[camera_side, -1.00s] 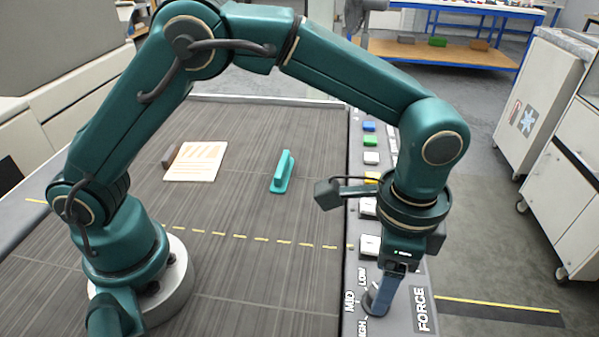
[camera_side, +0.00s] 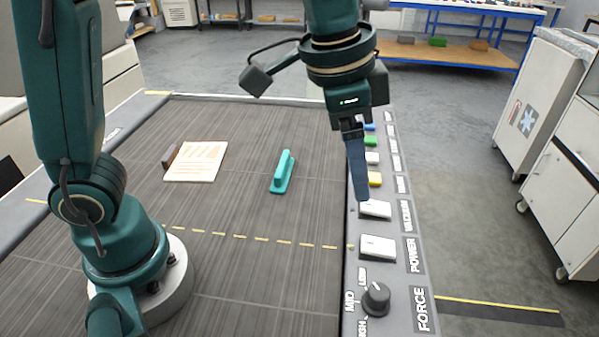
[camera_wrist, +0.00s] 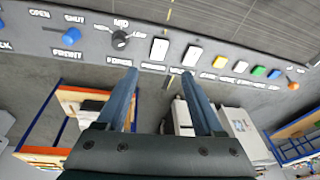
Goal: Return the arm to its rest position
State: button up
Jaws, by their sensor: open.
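My gripper (camera_side: 357,163) hangs at the upper right of the side view, above the control panel (camera_side: 388,268) along the table's right edge. In the wrist view my gripper (camera_wrist: 160,87) shows two blue fingers spread apart with nothing between them. The fingers point at the panel (camera_wrist: 65,17), with the black FORCE knob (camera_wrist: 121,39) and white switches beyond their tips. In the side view the FORCE knob (camera_side: 376,298) stands clear below and in front of the gripper. The fingers overlap the panel near a white switch (camera_side: 375,209); the exact gap is hard to tell.
A white cabinet (camera_side: 540,95) stands at the right. Most of the tabletop is clear.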

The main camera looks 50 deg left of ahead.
jog(key=s+a+r+n+t, duration=0.2)
jog(key=s+a+r+n, duration=0.15)
jog(key=s+a, duration=0.35)
jog(key=s+a+f+n, duration=0.3)
jog(key=s+f+n, duration=0.1)
jog(key=f, duration=0.1)
jog(key=shift+s+a+f+t+y, duration=0.25)
jog(key=shift+s+f+t+y, duration=0.05)
jog(key=shift+t+y, duration=0.1)
